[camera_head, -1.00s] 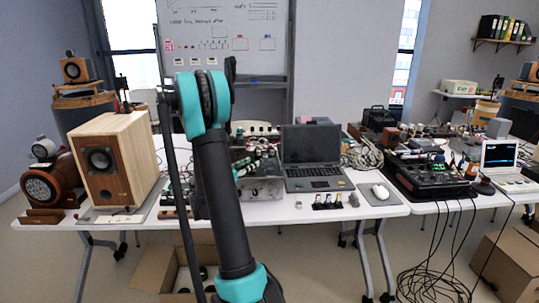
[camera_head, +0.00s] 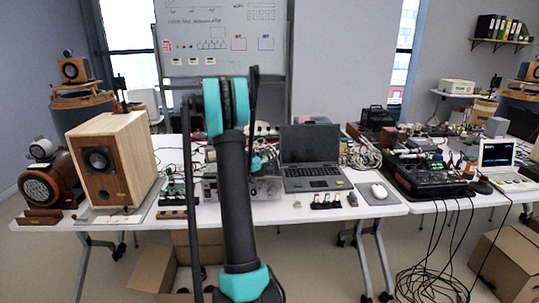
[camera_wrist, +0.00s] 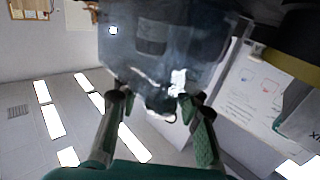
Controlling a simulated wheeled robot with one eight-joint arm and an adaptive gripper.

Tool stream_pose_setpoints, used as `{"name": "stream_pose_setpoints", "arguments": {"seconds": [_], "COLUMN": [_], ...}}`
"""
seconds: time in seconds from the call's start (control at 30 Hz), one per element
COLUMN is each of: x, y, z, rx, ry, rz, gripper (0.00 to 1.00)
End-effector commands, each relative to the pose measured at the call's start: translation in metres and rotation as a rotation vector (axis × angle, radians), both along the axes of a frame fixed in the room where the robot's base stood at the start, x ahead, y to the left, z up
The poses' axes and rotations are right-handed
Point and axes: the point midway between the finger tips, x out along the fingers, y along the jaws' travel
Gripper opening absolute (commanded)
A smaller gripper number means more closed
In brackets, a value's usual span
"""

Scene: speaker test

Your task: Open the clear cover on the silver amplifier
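In the head view the fingers are mostly hidden behind my arm, and the cover's angle is unclear.
The open laptop (camera_head: 311,160) stands just right of the amplifier. A wooden speaker (camera_head: 112,163) and a small circuit board (camera_head: 174,188) are to the left. A whiteboard (camera_head: 222,35) stands behind.

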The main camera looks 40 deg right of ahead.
Motion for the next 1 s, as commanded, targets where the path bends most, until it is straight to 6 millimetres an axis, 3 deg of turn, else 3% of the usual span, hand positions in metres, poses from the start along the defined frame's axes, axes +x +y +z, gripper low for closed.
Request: {"name": "stream_pose_setpoints", "arguments": {"seconds": [0.17,0.47,1.0], "x": [-0.0001,-0.0002,-0.0014], "y": [0.0001,0.0001,-0.0017], "z": [0.0000,0.0000,0.0010], "rx": [0.000,0.000,0.024], "ry": [0.000,0.000,-0.015], "rz": [0.000,-0.001,-0.001], "gripper": [0.36,0.00,0.00]}}
